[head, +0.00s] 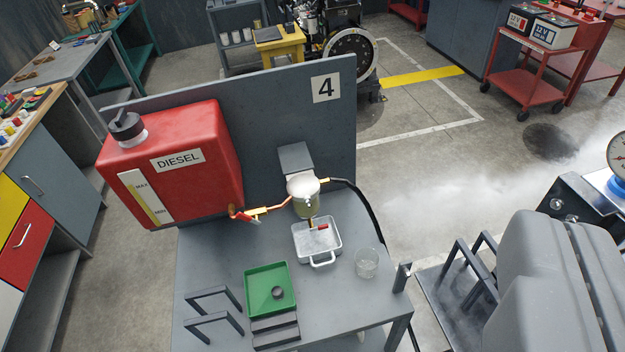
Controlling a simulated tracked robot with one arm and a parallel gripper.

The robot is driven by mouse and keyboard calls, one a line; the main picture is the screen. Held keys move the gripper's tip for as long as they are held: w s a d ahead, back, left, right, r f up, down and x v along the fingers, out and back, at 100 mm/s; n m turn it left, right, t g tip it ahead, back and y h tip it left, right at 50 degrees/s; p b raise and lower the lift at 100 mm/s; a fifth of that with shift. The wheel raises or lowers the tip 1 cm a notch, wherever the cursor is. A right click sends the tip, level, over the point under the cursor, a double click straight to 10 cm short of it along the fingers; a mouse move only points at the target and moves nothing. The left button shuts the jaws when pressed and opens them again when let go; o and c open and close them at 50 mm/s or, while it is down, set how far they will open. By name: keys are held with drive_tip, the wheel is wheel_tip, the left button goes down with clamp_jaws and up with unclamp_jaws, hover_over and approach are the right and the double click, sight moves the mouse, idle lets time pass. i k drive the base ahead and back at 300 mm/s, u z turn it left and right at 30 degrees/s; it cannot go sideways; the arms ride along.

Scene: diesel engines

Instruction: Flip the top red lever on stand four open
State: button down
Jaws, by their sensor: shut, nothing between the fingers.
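Stand four is a grey bench with an upright panel (265,115) that carries a "4" plate (326,87). A red DIESEL tank (190,185) is fixed on the panel's left. A copper pipe (280,206) with a brass valve runs from the tank to a filter with a pale bowl (304,198). The upper small red lever (250,219) is at this valve, pointing down and right; its exact angle is hard to tell. A lower red lever (321,227) is under the filter, above a clear tray (317,243). My gripper does not show in this view.
A green tray (268,292) with a small dark part, a glass jar (367,263) and black brackets (213,300) are on the bench. A large grey object (560,280) fills the lower right. Pale smoke drifts over the floor at right. A red cart (530,88) stands farther back.

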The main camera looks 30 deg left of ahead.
sight(240, 215)
drive_tip(key=u, duration=0.1)
drive_tip(key=i, duration=1)
drive_tip(key=u, duration=0.6)
